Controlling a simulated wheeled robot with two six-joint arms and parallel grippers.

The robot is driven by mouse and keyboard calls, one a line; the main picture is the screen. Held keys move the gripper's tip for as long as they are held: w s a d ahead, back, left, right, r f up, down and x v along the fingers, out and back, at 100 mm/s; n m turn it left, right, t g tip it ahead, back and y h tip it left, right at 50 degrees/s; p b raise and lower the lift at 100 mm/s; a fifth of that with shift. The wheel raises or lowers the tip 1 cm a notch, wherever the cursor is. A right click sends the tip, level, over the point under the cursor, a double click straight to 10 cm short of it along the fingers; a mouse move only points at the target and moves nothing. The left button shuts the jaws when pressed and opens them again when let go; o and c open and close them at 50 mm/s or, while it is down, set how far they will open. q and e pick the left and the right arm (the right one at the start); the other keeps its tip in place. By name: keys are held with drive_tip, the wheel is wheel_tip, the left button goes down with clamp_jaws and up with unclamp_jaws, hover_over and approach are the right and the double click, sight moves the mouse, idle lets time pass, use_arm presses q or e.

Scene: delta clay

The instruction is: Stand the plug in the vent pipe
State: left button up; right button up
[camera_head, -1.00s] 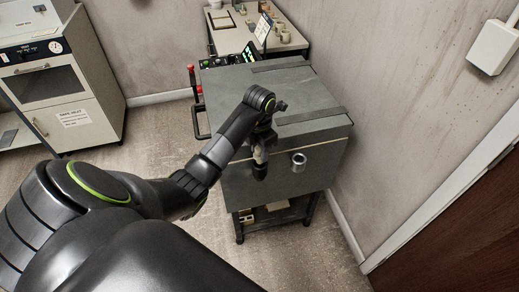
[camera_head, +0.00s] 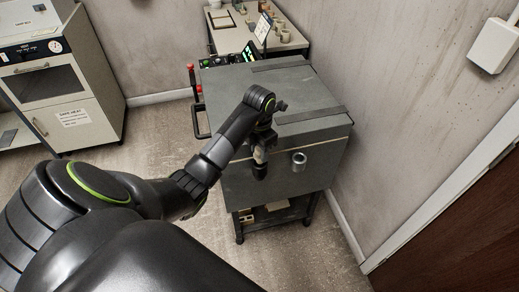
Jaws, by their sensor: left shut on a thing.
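The vent pipe (camera_head: 299,162) is a short, pale grey tube with an open top on the front face of the grey box-like cart (camera_head: 315,180). My left gripper (camera_head: 260,153) points down in front of the cart's front face, to the left of the pipe and apart from it. It is shut on the plug (camera_head: 260,169), whose dark lower end shows below the fingers. The upper part of the plug is hidden by the gripper. My right gripper is not in view.
A bench with several small pots (camera_head: 280,32) stands behind the cart. Red-tipped levers (camera_head: 191,78) and a black handle are at the cart's left side. A cream oven cabinet (camera_head: 60,85) stands at the left. A wall is close on the right. The floor before the cart is clear.

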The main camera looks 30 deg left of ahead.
sight(259, 156)
use_arm(q)
drive_tip(key=shift+f, duration=0.25)
drive_tip(key=shift+f+b, duration=0.6)
drive_tip(key=shift+b, duration=0.1)
drive_tip(key=shift+f, duration=0.1)
drive_tip(key=shift+f+b, duration=0.65)
drive_tip(key=shift+b, duration=0.05)
drive_tip(key=o, duration=1.1)
drive_tip(key=shift+c, duration=0.2)
drive_tip(key=shift+r, duration=0.15)
